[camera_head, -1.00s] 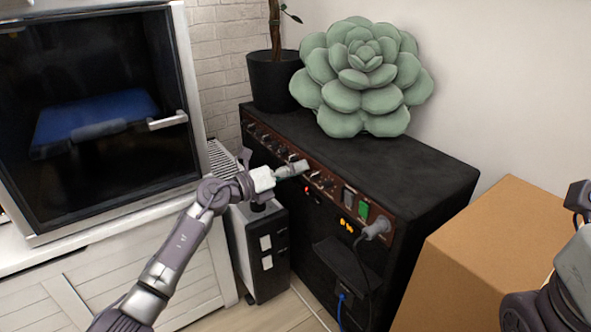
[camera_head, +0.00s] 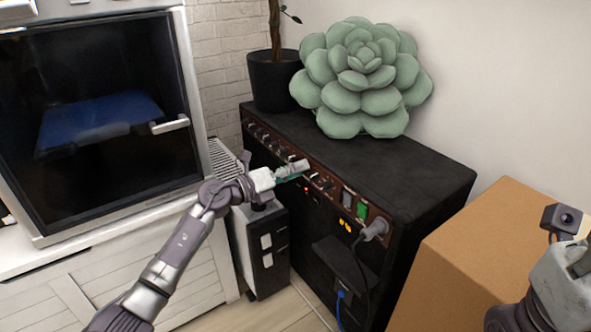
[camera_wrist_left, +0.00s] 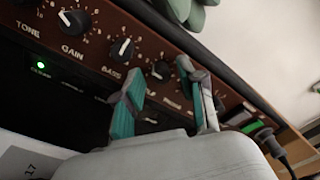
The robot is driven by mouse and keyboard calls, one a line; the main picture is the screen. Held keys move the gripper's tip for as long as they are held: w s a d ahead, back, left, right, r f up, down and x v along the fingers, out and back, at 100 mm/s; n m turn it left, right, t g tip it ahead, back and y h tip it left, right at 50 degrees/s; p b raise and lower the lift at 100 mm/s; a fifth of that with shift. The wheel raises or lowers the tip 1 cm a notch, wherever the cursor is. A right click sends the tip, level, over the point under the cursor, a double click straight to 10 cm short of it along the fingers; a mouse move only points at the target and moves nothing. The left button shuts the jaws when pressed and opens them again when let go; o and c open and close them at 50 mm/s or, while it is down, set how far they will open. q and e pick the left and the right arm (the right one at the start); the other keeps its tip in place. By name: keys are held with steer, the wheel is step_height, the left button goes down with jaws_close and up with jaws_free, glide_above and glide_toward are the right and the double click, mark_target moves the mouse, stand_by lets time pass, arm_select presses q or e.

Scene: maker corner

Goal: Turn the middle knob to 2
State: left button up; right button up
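The dark amplifier (camera_head: 400,170) has a brown control panel with a row of knobs. In the head view the left gripper (camera_head: 302,170) covers part of the panel.
A green succulent cushion (camera_head: 365,80) and a dark plant pot (camera_head: 272,80) sit on the amplifier. A cardboard box (camera_head: 480,240) stands at right. A plug (camera_head: 375,230) with cable sticks out of the front. A glass-doored machine (camera_head: 100,120) is at left.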

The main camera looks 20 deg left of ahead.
arm_select(q)
steer(key=v, duration=0.7)
steer(key=shift+s+a, duration=0.2)
stand_by(0.4)
